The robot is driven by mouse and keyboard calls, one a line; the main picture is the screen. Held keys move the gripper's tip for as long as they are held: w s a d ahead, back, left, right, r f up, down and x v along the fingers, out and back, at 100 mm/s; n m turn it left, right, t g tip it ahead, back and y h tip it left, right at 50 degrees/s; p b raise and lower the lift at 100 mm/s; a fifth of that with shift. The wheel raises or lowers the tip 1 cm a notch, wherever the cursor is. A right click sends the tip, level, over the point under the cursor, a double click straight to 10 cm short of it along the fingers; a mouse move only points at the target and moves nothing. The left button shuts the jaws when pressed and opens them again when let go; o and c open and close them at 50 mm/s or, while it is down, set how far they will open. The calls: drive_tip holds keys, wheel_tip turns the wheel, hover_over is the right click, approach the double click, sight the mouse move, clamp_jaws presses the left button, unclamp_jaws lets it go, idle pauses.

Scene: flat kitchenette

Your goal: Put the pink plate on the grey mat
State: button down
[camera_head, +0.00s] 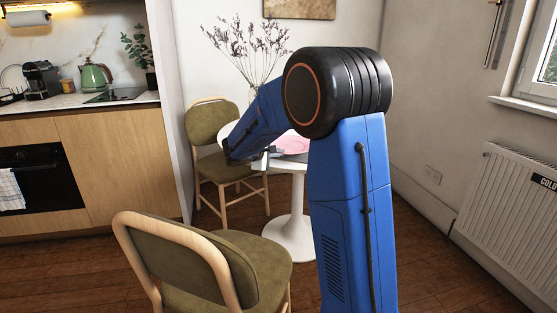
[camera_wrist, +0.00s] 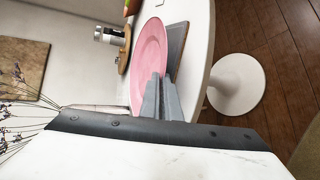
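The pink plate (camera_wrist: 150,52) shows in the wrist view, which is turned sideways. It also shows in the head view (camera_head: 291,144), partly hidden behind my arm. The grey mat (camera_wrist: 178,42) lies on the white table, with its edge showing beside and below the plate. The plate overlaps the mat in view; I cannot tell whether they touch. My gripper (camera_wrist: 162,84) has its grey fingers close together at the plate's near rim, and they appear shut on it.
The round white table (camera_wrist: 203,45) also holds a silver-topped jar (camera_wrist: 108,35) on a wooden board and a vase of dried flowers (camera_head: 247,50). One olive chair (camera_head: 213,125) stands behind the table, another (camera_head: 190,262) in front. A radiator (camera_head: 510,205) is at the right.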

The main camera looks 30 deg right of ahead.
drive_tip(key=shift+f, duration=1.25)
drive_tip(key=c, duration=2.3)
unclamp_jaws()
drive_tip(key=shift+f, duration=0.15)
